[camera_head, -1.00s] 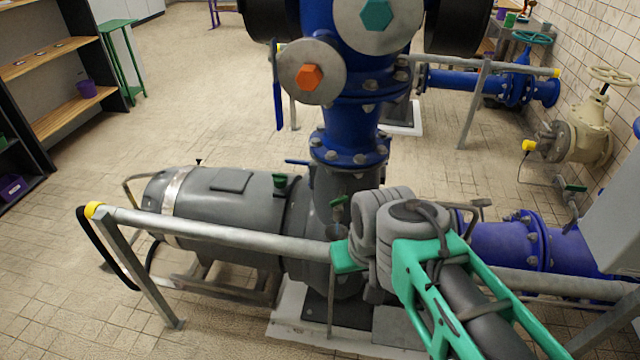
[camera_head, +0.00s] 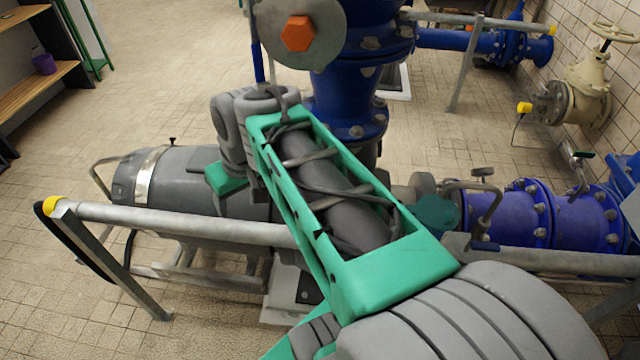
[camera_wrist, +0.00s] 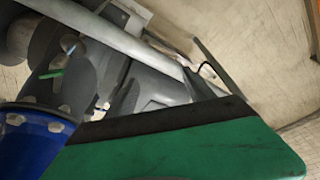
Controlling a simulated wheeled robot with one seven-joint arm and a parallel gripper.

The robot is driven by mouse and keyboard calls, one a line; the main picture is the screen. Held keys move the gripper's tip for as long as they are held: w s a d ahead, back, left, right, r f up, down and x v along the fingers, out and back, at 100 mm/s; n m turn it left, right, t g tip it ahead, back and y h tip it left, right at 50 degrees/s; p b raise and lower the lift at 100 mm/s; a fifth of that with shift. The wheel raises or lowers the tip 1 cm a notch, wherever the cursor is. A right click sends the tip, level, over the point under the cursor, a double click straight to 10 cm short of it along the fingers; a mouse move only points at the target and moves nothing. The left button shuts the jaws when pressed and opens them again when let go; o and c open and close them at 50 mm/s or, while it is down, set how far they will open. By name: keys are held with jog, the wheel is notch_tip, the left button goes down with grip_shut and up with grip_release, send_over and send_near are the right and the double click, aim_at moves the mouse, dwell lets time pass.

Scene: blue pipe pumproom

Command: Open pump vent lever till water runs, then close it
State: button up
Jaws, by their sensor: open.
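The grey pump and motor unit (camera_head: 195,175) lies behind the rail in the head view, partly covered by my arm. In the wrist view, a small green lever-like piece (camera_wrist: 52,74) shows beside grey flanges, just above a blue flange (camera_wrist: 32,130). It may be the vent lever; I cannot tell its position for sure. In the head view my arm hides that spot. My gripper (camera_head: 226,179) shows as a green end part over the motor, with the fingertips not clearly visible. Its green body with a dark edge fills the lower wrist view. I see nothing held.
A galvanised rail (camera_head: 190,223) with a yellow cap runs in front of the pump, under my arm. A blue vertical pipe (camera_head: 348,100) with an orange hexagon (camera_head: 298,33) rises behind. Blue pipework (camera_head: 525,215) lies right. Tiled floor at left is free.

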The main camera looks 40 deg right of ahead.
jog(key=o, duration=0.3)
jog(key=d+f+b, duration=0.2)
jog(key=d+b, duration=0.1)
jog(key=d, duration=0.3)
jog(key=d+f+m+b, duration=0.1)
jog(key=d+f+b, duration=0.1)
jog(key=d, duration=0.5)
jog(key=shift+w+d+f+b, duration=0.15)
jog(key=shift+w+d+b, duration=0.1)
jog(key=shift+w+b, duration=0.3)
jog(key=shift+o, duration=0.3)
jog(key=s+d+h+b, duration=0.1)
jog(key=s+d+b, duration=0.3)
jog(key=d, duration=0.8)
jog(key=shift+s+d+f+t+b, duration=0.15)
jog(key=shift+s+f+t+b, duration=0.2)
jog(key=shift+s, duration=0.55)
jog(key=b+x, duration=0.2)
jog(key=x, duration=0.4)
jog(key=shift+w+f, duration=0.15)
jog(key=shift+f, duration=0.2)
jog(key=shift+w+f, duration=0.15)
jog(key=shift+f, duration=0.1)
jog(key=shift+c, duration=0.2)
jog(key=c, duration=1.3)
